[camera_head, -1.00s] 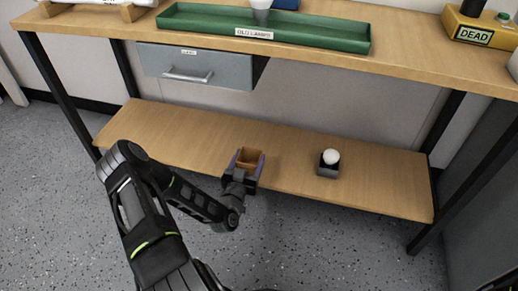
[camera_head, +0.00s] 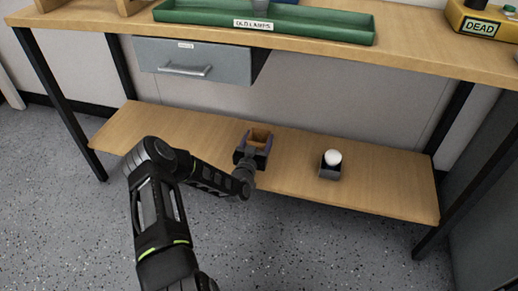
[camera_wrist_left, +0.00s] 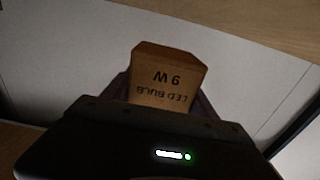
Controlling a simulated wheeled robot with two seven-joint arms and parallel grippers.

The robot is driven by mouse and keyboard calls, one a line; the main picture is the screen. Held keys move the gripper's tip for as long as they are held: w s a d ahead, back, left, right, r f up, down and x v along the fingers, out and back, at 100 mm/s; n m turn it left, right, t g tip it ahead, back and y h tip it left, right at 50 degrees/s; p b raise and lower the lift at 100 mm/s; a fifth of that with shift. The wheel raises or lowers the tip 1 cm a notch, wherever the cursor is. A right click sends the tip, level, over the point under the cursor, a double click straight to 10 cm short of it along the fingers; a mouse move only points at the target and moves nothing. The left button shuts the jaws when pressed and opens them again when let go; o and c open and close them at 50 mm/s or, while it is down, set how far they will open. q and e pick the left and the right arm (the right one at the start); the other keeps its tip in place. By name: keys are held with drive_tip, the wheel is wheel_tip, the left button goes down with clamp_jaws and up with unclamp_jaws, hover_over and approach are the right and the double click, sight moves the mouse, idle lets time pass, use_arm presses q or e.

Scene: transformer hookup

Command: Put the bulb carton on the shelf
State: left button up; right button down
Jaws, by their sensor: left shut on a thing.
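In the left wrist view the carton (camera_wrist_left: 165,78) stands between the fingers and reads "LED BULB 9 W", upside down. The carton's lower part is hidden behind my gripper, and I cannot tell whether it touches the shelf. My right gripper is not in view.
A white bulb (camera_head: 333,157) sits in a dark holder (camera_head: 330,172) on the shelf, right of the carton. Above are a grey drawer (camera_head: 195,62), the workbench top (camera_head: 420,50) and a green tray (camera_head: 200,18) labelled "OLD LAMPS". The shelf's left part is clear.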

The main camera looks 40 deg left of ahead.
sight(261, 141)
use_arm(q)
wheel_tip(261, 141, down, 4)
drive_tip(key=b, duration=0.3)
drive_tip(key=shift+f, duration=0.25)
drive_tip(key=shift+w+f+b, duration=0.1)
drive_tip(key=shift+f+b, duration=0.2)
drive_tip(key=shift+f, duration=0.05)
drive_tip(key=shift+w+r, duration=0.1)
drive_tip(key=shift+r, duration=0.05)
drive_tip(key=o, duration=1.3)
drive_tip(key=shift+o, duration=0.2)
